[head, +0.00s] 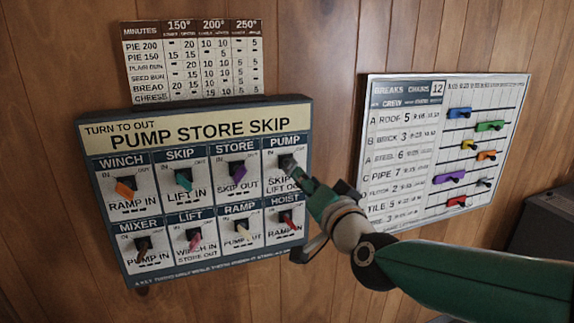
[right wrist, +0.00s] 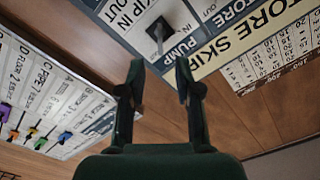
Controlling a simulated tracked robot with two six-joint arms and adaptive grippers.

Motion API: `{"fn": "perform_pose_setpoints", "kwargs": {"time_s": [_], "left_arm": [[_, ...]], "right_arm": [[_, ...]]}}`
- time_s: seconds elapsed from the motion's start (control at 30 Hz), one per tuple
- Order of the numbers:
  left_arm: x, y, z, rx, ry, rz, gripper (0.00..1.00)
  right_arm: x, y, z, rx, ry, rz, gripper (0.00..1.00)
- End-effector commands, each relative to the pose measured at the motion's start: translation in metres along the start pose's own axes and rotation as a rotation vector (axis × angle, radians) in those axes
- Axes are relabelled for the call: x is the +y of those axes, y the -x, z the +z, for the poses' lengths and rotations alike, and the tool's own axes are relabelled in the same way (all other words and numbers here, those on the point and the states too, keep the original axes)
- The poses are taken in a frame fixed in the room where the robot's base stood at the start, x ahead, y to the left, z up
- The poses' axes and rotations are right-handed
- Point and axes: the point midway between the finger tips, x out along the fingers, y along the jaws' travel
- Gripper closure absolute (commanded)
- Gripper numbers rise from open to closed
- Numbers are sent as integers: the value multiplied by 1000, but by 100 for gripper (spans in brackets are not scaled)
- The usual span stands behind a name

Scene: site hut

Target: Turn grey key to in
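The key board (head: 200,112) hangs on the wall, with labelled keys in two rows. The grey key (head: 287,163) is in the PUMP cell at the top right of the board, and it also shows in the right wrist view (right wrist: 158,30). I cannot tell clearly whether it points to IN or OUT. My right gripper (head: 303,217) is in front of the board's right edge, close to the grey key. In the right wrist view my right gripper (right wrist: 160,76) is open, with nothing between its fingers, and the key lies beyond the fingertips. My left gripper is not in view.
Orange (head: 125,188), teal (head: 183,180) and purple (head: 238,174) keys share the top row. The red HOIST key (head: 288,222) is just below the grey one. A breaks chart (head: 400,150) hangs to the right and a baking-times chart (head: 195,60) above. A dark box (head: 545,240) stands at right.

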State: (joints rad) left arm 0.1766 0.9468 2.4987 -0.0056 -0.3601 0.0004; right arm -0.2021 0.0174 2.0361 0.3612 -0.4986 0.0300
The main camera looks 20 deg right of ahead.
Motion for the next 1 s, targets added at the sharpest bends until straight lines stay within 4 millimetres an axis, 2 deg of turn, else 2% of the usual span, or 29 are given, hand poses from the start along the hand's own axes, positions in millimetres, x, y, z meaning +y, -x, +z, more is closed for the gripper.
{"fn": "perform_pose_setpoints", "kwargs": {"time_s": [0.03, 0.2, 0.4, 0.6, 0.87, 1.0], "left_arm": [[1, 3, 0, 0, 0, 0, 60], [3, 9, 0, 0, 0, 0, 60], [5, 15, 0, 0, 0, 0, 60], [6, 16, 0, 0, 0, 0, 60], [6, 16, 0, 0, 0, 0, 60], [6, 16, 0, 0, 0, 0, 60]], "right_arm": [[0, -13, 0, -2, 0, 2, 67], [0, -47, -1, -1, 0, 2, 67], [0, -75, -1, 0, 0, 2, 67], [1, -85, -1, 1, 0, 2, 67], [1, -85, 0, 1, 0, 1, 67], [1, -85, 0, 1, 0, 1, 90]]}}
